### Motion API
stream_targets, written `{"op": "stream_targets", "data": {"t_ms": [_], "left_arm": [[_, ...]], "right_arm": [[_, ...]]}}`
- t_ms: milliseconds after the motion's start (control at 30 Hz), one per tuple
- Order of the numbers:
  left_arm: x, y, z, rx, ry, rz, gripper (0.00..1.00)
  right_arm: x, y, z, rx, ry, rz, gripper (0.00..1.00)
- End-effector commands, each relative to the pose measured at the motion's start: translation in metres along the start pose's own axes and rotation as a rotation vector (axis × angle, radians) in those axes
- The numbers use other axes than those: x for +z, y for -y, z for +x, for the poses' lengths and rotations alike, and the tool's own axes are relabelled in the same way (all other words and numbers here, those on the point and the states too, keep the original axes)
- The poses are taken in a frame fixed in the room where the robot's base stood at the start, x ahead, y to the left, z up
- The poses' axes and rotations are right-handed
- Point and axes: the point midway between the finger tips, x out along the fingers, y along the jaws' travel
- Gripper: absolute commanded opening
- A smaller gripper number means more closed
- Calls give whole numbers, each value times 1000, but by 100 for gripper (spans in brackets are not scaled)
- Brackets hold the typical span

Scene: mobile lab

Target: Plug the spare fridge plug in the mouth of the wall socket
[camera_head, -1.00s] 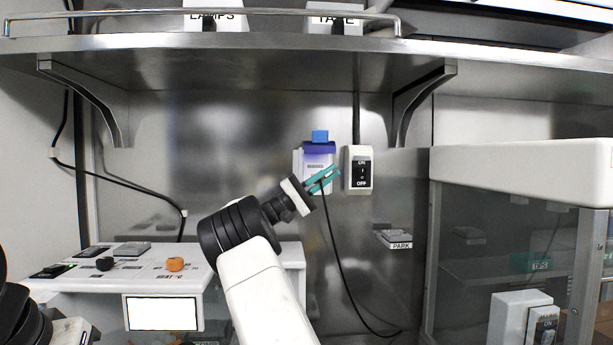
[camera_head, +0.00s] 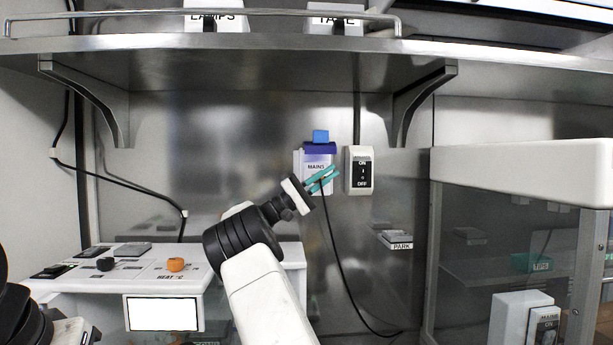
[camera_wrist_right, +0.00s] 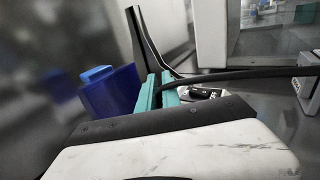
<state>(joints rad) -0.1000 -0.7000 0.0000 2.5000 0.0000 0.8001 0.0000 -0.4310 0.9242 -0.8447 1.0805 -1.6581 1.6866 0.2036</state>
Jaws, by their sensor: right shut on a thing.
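The wall socket (camera_head: 316,165) is a white unit labelled MAINS on the back wall, with a dark blue top and a lighter blue block above. My right gripper (camera_head: 322,180) has teal fingers in front of its lower right part. The fingers are shut on the plug, which they mostly hide; a black cord (camera_head: 335,245) hangs from it. In the right wrist view the teal fingers (camera_wrist_right: 156,92) are beside the blue part (camera_wrist_right: 108,90), and the cord runs off to the right. I cannot tell whether the plug touches the socket. My left gripper is not in view.
An ON/OFF switch box (camera_head: 359,170) is right of the socket. A PARK holder (camera_head: 395,240) is on the wall lower right. A clear-sided cabinet (camera_head: 520,180) stands at the right. A white appliance with knobs (camera_head: 205,262) is at the lower left. A shelf (camera_head: 250,43) runs overhead.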

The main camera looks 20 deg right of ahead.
Motion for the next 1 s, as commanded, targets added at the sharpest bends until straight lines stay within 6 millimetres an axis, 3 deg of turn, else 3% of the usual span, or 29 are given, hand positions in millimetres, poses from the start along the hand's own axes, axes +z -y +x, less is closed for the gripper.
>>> {"op": "stream_targets", "data": {"t_ms": [333,1000], "left_arm": [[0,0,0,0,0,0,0],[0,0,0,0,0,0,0]], "right_arm": [[-6,0,0,0,-1,1,0],[13,0,0,0,0,0,0]]}}
